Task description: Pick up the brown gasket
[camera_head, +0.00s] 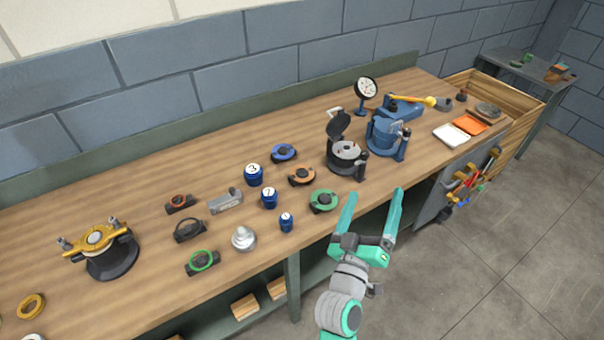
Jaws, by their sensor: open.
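A brown-orange ring on a dark holder (301,176), which looks like the brown gasket, lies near the middle of the workbench. It is between a blue ring on a dark holder (284,152) and a green ring on a dark holder (324,200). My gripper (373,194) is open, with its two teal fingers apart and nothing seen between them. It is at the bench's front edge, to the right of and nearer than the brown ring, and not touching it.
Blue numbered cylinders (269,198) stand just left of the brown ring. A black lidded device (346,158) and a blue vise-like device (386,135) stand to its right. More rings, a silver weight (243,238) and a yellow-topped fixture (110,256) are further left. The back left bench is clear.

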